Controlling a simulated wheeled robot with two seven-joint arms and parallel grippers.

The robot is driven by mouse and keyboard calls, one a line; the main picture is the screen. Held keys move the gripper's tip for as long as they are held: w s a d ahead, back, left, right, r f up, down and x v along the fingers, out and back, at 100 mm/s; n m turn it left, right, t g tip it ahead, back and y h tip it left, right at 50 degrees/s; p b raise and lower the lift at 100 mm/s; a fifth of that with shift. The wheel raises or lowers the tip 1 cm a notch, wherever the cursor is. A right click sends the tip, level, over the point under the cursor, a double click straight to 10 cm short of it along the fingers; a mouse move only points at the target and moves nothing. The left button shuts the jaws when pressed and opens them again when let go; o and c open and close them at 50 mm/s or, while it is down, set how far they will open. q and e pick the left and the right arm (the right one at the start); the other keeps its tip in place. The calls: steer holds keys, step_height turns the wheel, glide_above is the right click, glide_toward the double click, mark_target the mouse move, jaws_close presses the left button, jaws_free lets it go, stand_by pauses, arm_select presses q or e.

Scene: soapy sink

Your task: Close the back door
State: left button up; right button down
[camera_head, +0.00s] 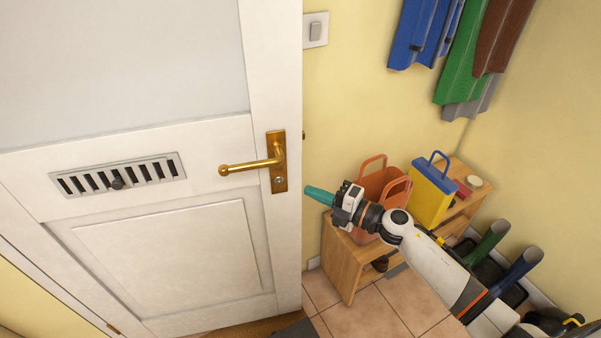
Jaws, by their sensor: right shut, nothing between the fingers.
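The back door (160,210) is a white panelled door filling the left half of the head view. It stands swung open into the room, with a strip of floor showing below its lower edge. It has a brass lever handle (252,165) near its right edge and a slotted vent (118,174) at mid-height. My right gripper (318,195) is shut and empty, with its teal fingertips pointing left. In the picture the tips lie just right of the door's free edge, below the handle. I cannot tell whether they touch the door. My left gripper is not in view.
A wooden bench (347,270) stands behind my right arm, with an orange bag (383,182) and a yellow and blue bag (432,192) on it. Boots (488,243) stand at the right. Coats (462,75) hang above. A light switch (316,30) is on the yellow wall.

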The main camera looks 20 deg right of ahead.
mark_target(286, 171)
steer(key=w, duration=0.1)
steer(key=w+a, duration=0.1)
steer(key=w, duration=0.1)
steer(key=w+a, duration=0.1)
steer(key=w, duration=0.1)
steer(key=shift+w+p, duration=0.1)
steer(key=shift+p, duration=0.2)
steer(key=shift+w, duration=0.6)
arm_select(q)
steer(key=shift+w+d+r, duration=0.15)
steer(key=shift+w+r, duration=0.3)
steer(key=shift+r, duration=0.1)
